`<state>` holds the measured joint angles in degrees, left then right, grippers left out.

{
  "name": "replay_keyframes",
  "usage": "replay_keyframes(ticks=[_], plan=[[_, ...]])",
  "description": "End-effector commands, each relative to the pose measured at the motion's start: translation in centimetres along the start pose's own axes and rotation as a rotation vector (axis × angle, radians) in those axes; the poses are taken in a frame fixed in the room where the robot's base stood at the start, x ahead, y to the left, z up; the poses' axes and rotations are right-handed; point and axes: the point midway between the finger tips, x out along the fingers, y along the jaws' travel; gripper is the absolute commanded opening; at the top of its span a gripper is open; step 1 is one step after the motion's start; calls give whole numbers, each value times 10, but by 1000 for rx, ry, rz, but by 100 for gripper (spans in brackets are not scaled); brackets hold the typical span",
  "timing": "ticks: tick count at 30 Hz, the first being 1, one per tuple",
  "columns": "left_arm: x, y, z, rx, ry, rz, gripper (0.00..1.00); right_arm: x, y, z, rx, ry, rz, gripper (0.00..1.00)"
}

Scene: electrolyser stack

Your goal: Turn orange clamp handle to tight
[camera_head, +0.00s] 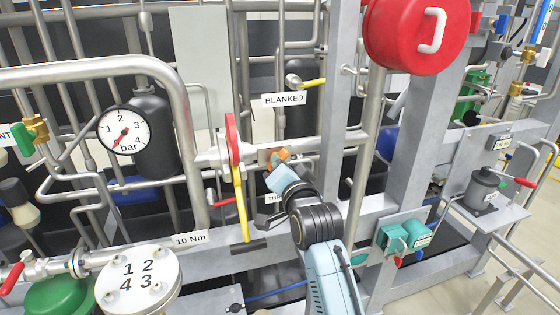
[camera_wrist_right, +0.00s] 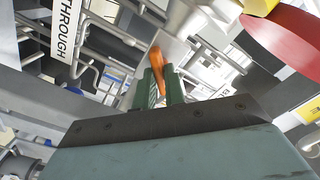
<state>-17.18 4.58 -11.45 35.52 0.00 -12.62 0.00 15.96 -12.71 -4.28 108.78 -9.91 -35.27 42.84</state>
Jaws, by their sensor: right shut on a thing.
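The orange clamp handle (camera_head: 279,157) is at the pipe joint in the middle of the head view, just right of the red and yellow flat part. In the right wrist view the orange handle (camera_wrist_right: 156,59) stands up between the two green fingertips. My right gripper (camera_head: 277,168) reaches up from below and is shut on the handle; in the wrist view the right gripper (camera_wrist_right: 160,82) has its fingers on both sides of it. The clamp behind the handle is mostly hidden. My left gripper is not in view.
A red and yellow flat part (camera_head: 234,155) stands close left of my right gripper. A BLANKED label (camera_head: 284,99) sits above, a 10 Nm label (camera_head: 190,239) lower left. A pressure gauge (camera_head: 124,130) and a red round cover (camera_head: 415,35) are farther off. Pipes surround the handle.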

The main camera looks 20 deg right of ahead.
Motion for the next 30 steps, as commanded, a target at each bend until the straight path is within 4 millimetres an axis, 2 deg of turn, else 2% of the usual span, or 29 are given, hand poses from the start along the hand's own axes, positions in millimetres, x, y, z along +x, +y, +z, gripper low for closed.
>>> replay_keyframes(ticks=[9,21,30], plan=[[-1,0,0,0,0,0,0,0,0,1,21,-2,1,0],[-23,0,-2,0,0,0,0,0,-1,0,371,-3,3,0],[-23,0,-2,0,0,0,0,0,1,1,405,-2,1,0]])
